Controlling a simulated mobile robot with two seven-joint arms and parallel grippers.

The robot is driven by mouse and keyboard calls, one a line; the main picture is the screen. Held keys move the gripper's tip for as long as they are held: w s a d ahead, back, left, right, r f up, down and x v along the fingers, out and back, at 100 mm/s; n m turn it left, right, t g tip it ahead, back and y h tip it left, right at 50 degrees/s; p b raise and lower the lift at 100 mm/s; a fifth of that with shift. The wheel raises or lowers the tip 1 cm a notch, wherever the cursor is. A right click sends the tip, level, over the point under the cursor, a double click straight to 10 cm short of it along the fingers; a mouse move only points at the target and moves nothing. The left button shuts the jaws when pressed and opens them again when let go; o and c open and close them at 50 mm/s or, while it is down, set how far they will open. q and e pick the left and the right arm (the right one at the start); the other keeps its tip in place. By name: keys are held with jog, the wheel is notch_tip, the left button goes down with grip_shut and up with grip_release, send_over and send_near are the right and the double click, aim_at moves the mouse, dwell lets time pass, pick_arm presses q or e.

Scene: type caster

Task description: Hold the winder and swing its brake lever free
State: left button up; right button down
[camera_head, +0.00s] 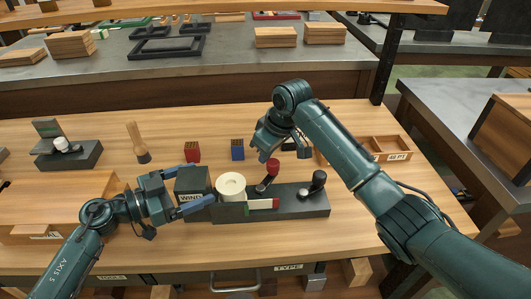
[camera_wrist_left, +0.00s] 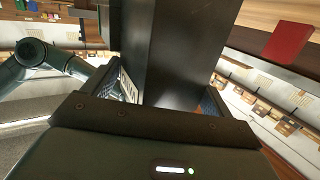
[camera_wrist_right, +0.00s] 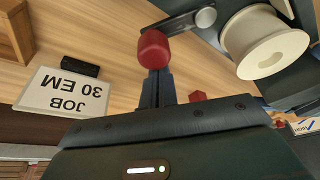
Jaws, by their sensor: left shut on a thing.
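The winder (camera_head: 305,204) is a dark grey bench unit with a block marked WIND (camera_head: 194,182), a cream spool (camera_head: 231,185) and a black-knobbed crank (camera_head: 318,181). My left gripper (camera_head: 188,191) is shut on the WIND block, whose dark body fills the space between the fingers in the left wrist view (camera_wrist_left: 178,60). The brake lever's red knob (camera_head: 273,167) stands right of the spool. My right gripper (camera_head: 265,155) is at the knob with its fingers together. In the right wrist view the red knob (camera_wrist_right: 153,48) sits just beyond the fingertips (camera_wrist_right: 157,85); contact is unclear.
A red block (camera_head: 192,151) and a blue block (camera_head: 237,149) stand behind the winder. A wooden tray (camera_head: 390,149) lies behind my right arm. A JOB 30 EM card (camera_wrist_right: 65,93) shows in the right wrist view. A dark device (camera_head: 68,155) stands at the left.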

jog(key=shift+d+f, duration=0.1)
jog(key=shift+w+a, duration=1.2)
jog(key=shift+w, duration=0.15)
jog(key=shift+w+a+r, duration=0.15)
jog(key=shift+w+r, duration=0.05)
jog(key=shift+r, duration=0.15)
jog(key=v, duration=0.9)
jog(key=shift+s+r, duration=0.25)
jog(key=shift+s, duration=0.1)
jog(key=c, duration=2.1)
grip_release()
jog(key=shift+c, duration=0.2)
